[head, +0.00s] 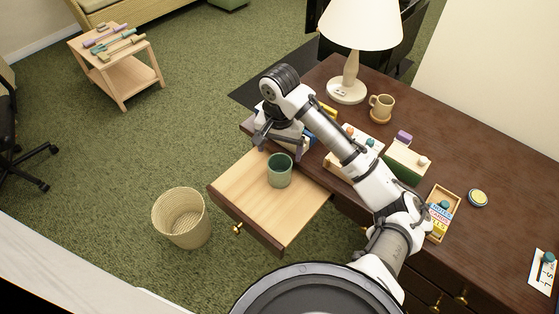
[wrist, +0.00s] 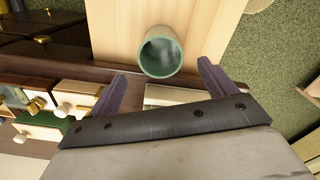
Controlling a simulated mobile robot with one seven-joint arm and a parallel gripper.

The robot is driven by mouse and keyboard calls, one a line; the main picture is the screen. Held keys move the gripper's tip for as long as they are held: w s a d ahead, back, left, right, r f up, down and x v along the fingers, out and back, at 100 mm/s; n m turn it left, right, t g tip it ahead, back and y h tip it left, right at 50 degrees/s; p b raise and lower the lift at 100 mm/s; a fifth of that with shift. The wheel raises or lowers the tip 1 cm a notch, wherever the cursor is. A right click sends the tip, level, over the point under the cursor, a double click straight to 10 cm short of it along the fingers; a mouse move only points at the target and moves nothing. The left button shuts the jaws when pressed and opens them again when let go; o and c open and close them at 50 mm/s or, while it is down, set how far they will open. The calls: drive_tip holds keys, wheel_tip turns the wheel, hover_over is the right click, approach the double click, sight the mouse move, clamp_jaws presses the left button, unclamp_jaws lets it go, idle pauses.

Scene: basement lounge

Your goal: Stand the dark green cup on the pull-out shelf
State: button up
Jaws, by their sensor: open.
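The dark green cup (head: 279,171) stands upright on the pull-out shelf (head: 246,190), a light wood board drawn out from the desk, towards its desk-side part. In the wrist view the cup (wrist: 160,52) shows its open rim and empty-looking inside, with the pale shelf (wrist: 113,28) around it. My gripper (head: 262,138) is above the desk edge, behind the cup in the head view. In the wrist view its two fingers (wrist: 163,84) are spread apart with nothing between them, and the cup lies just beyond the tips, apart from them.
The dark desk (head: 450,128) holds a lamp (head: 347,75), a mug (head: 381,106) on a coaster, a wooden tray (head: 431,226) and small drawer boxes near my arm. A wicker basket (head: 181,218) stands on the carpet left of the shelf. The shelf's front is clear.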

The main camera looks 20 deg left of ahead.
drive_tip(key=shift+r, duration=1.6)
